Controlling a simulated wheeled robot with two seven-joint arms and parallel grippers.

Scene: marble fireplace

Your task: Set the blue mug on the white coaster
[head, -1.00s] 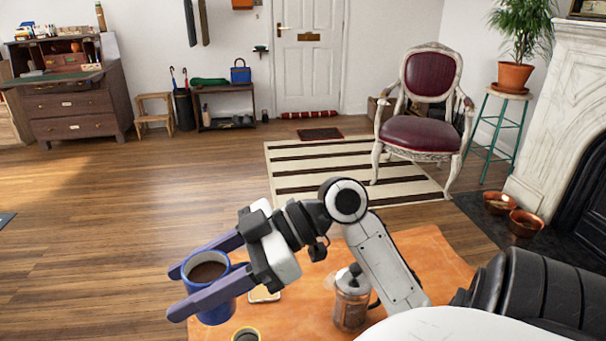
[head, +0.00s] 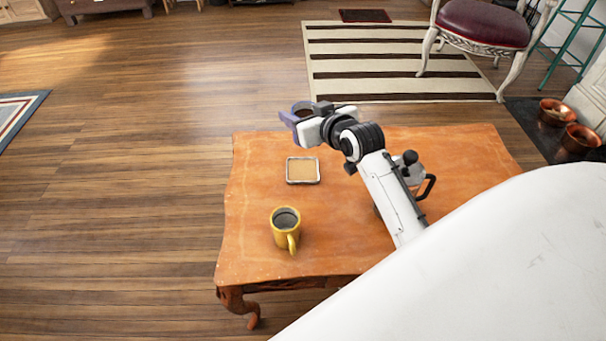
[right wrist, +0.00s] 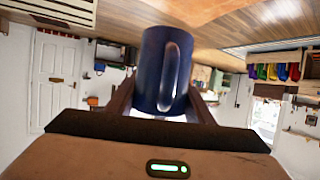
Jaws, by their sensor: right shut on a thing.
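The blue mug (right wrist: 155,72) is between the fingers of my right gripper (head: 302,113), which is shut on it. In the head view the mug (head: 303,106) shows small, partly behind the gripper, with dark contents. It is held up near the table's far edge; its exact height is hard to tell. The white coaster (head: 303,181), square with a pale rim and tan middle, lies on the orange table, nearer to me than the mug in the picture. Nothing stands on it. My left gripper is not in view.
A yellow mug (head: 285,230) stands on the orange table (head: 255,205), nearer than the coaster. A French press (head: 412,174) is partly hidden behind my right arm. Copper bowls (head: 580,137) are on the hearth at right. Bare table surrounds the coaster.

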